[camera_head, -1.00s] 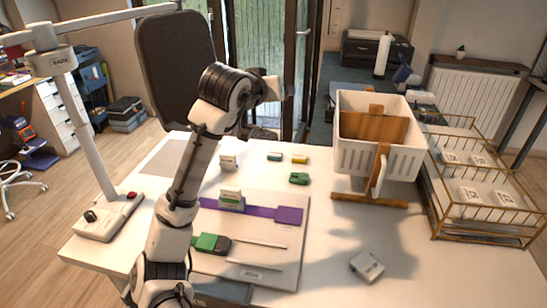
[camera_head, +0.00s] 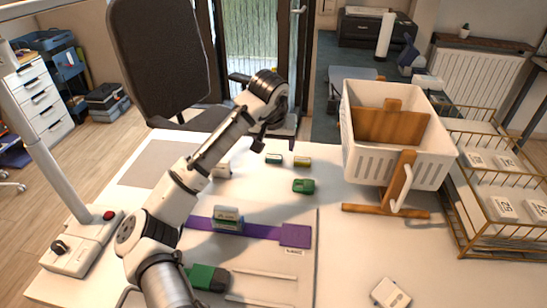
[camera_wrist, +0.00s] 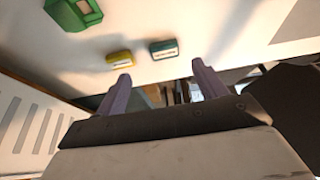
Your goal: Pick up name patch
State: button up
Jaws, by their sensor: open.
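Two small labelled blocks lie near the table's far edge, a teal one (camera_head: 273,158) and a yellow one (camera_head: 302,162). Their print is too small to read, so I cannot tell which is the name patch. My gripper (camera_head: 259,144) is above the far edge, close to the teal block, with its jaws apart. In the wrist view the yellow block (camera_wrist: 120,58) and the teal block (camera_wrist: 163,49) lie beyond my open, empty fingers (camera_wrist: 163,86). The teal block lines up roughly between the fingers; neither block is seen touched.
A green block (camera_head: 303,186) lies nearer on the table. A purple strap (camera_head: 295,235) crosses a pale board, with a small labelled stack (camera_head: 227,219) on it. A white basket (camera_head: 365,158) on a wooden stand and a wire rack (camera_head: 463,215) stand at right. A lamp base (camera_head: 85,242) is at left.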

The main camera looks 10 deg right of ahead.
aim_at(274, 157)
jog(key=x, duration=0.2)
jog(key=shift+w+f, duration=0.15)
jog(key=shift+f, duration=0.15)
jog(key=x, duration=0.2)
jog(key=p+x, duration=0.1)
jog(key=x, duration=0.1)
jog(key=shift+w+a, duration=0.2)
jog(key=shift+w, duration=0.2)
jog(key=shift+w+f, duration=0.15)
jog(key=shift+f, duration=0.35)
jog(key=c, duration=1.1)
